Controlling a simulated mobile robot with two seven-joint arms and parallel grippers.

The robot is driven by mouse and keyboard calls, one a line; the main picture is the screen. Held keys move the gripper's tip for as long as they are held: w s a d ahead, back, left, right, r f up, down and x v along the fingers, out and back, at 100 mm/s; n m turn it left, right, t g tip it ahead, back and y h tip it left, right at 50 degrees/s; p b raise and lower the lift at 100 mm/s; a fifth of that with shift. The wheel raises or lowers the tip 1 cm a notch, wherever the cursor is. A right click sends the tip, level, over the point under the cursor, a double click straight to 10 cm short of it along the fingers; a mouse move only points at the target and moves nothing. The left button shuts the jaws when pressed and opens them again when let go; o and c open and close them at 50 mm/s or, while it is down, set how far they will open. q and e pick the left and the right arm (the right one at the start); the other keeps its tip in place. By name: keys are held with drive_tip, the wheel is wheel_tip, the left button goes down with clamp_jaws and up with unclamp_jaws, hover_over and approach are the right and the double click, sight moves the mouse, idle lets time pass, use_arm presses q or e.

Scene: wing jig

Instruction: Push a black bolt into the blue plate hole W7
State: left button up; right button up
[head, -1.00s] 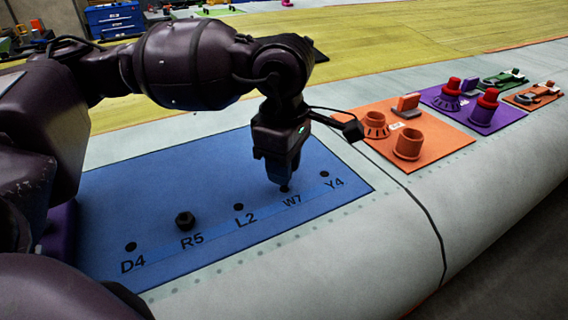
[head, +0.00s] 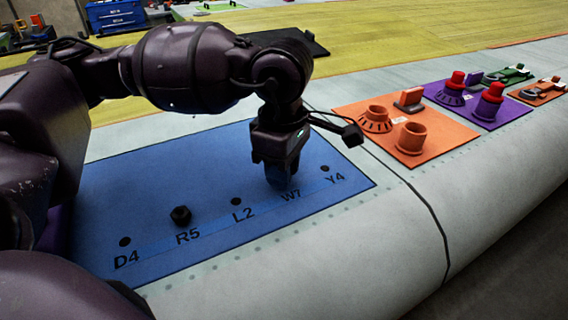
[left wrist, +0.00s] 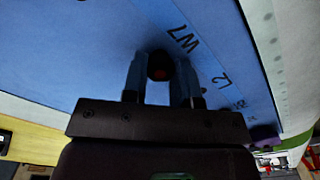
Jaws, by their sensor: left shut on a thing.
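The blue plate (head: 140,200) lies on the pale wing surface, with a row of holes labelled D4, R5, L2, W7 and Y4. My left gripper (head: 279,184) points down at the plate just above the W7 label (head: 291,195), its fingertips close to the surface. The fingers hide hole W7, so I cannot tell how deep the bolt sits. My right gripper is not in view.
Holes D4 (head: 125,242), L2 (head: 236,201) and Y4 (head: 324,168) look empty. An orange plate (head: 433,150) with raised round parts and a purple plate (head: 510,112) lie to the right.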

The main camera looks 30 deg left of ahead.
use_arm(q)
drive_tip(key=shift+f, duration=0.2)
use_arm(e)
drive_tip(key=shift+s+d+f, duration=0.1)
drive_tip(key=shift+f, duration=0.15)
use_arm(q)
drive_tip(key=o, duration=1)
wheel_tip(320, 180, up, 2)
drive_tip(key=shift+w+r, duration=0.1)
drive_tip(key=shift+r, duration=0.15)
wheel_tip(320, 180, up, 7)
drive_tip(key=shift+r+p, duration=0.1)
drive_tip(key=shift+p, duration=0.4)
drive_tip(key=shift+r, duration=0.55)
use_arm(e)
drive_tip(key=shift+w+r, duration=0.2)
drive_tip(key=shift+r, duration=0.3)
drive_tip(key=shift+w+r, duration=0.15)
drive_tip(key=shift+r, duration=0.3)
use_arm(q)
drive_tip(key=shift+r, duration=0.1)
